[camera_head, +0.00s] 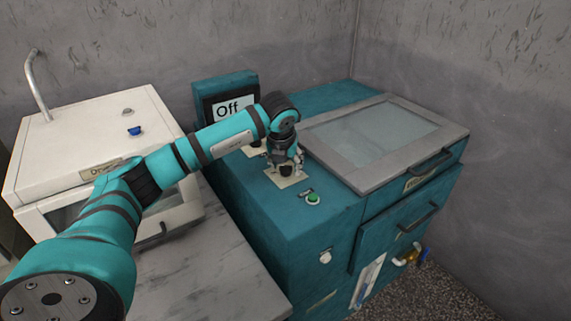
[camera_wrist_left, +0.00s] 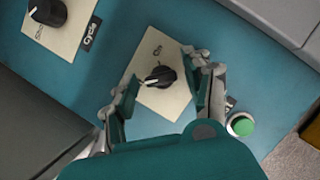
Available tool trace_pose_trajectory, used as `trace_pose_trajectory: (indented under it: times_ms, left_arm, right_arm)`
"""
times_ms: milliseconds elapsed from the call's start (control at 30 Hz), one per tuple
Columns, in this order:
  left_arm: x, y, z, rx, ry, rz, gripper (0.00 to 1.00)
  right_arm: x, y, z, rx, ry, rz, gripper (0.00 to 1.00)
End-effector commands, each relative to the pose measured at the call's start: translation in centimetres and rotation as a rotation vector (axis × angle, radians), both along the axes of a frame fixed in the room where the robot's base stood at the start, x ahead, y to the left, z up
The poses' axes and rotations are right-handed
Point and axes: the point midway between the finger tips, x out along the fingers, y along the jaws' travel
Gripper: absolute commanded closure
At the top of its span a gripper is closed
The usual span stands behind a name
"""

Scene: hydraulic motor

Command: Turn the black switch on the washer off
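The washer (camera_head: 262,208) is a teal machine with a small screen (camera_head: 233,107) that reads "Off". The black switch (camera_wrist_left: 160,76) is a round knob on a cream plate (camera_wrist_left: 168,100), beside a label that seems to read "On". Its white pointer line points left and slightly down in the left wrist view. My left gripper (camera_head: 287,168) is low over this plate in the head view and mostly hides the knob. In the left wrist view its fingers (camera_wrist_left: 165,75) are apart, one on each side of the knob, with gaps visible. My right gripper is not in view.
A second black knob (camera_wrist_left: 47,10) with a "Cycle" label is on the washer. A green button (camera_head: 313,199) is beside the switch plate. The washer's grey-framed glass lid (camera_head: 350,178) is shut at right. A white machine (camera_head: 75,150) stands at left.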

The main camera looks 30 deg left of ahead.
Motion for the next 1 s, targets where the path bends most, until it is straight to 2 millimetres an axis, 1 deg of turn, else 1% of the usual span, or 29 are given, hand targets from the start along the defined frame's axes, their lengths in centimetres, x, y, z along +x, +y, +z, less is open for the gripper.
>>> trace_pose_trajectory:
  times_ms: [267, 367, 467, 800, 900, 1000]
  left_arm:
    - [0.0, 0.0, -0.1, 0.0, 0.002, -0.002, 0.42]
    - [-0.2, -0.1, 0.3, 0.0, 0.001, -0.002, 0.42]
    - [-0.6, -0.3, 1.4, 0.0, 0.0, -0.001, 0.42]
    - [-3.0, -1.3, 8.0, 0.0, -0.002, -0.003, 0.42]
    - [-3.6, -1.6, 9.5, 0.001, -0.002, -0.002, 0.42]
    - [-4.0, -1.7, 10.4, 0.0, 0.001, -0.001, 0.42]
  right_arm:
    - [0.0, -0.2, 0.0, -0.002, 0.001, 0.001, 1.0]
    - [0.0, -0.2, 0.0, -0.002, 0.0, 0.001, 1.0]
    - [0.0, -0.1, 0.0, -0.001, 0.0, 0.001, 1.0]
    - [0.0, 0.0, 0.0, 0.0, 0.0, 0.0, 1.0]
    - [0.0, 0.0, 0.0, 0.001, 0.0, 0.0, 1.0]
    - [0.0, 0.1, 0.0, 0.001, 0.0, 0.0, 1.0]
